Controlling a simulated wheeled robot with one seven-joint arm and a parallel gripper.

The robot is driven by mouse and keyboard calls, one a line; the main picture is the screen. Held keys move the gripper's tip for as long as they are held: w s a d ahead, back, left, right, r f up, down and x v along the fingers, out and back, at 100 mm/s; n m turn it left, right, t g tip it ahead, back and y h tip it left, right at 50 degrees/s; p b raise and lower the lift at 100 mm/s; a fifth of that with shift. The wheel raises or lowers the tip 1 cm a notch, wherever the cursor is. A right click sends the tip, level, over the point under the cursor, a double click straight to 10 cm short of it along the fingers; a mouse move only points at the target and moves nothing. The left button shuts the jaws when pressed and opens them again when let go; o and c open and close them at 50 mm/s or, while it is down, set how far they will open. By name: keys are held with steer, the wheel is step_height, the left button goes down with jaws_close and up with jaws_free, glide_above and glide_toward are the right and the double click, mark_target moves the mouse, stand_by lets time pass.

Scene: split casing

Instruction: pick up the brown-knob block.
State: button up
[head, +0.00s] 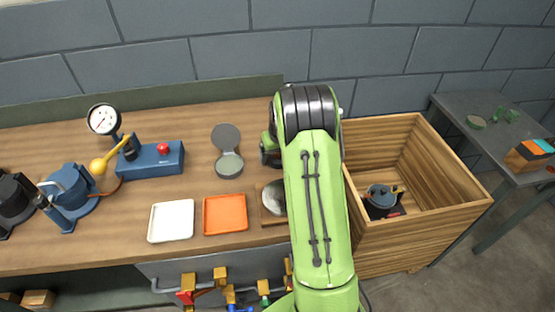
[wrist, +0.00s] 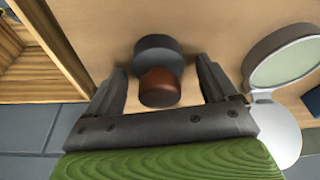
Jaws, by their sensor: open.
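The brown-knob block shows in the wrist view as a dark grey round body (wrist: 157,52) with a reddish-brown knob (wrist: 160,86). It stands on the wooden bench. My gripper (wrist: 161,75) is open, with one finger on each side of the block. A gap shows on both sides of the knob. I cannot tell how far the fingertips are above the bench. In the head view my green arm hides the block and most of my gripper.
A round hinged casing (head: 227,152) lies open on the bench, close to my right finger in the wrist view. A wooden crate (head: 458,205) stands right of my arm with a dark pot-like object (head: 381,196) inside. An orange tray (head: 225,214) and a white tray (head: 171,221) lie left.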

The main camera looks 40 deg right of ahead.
steer(key=shift+s+r, duration=0.1)
steer(key=shift+r, duration=0.05)
steer(key=shift+c, duration=0.7)
steer(key=c, duration=1.2)
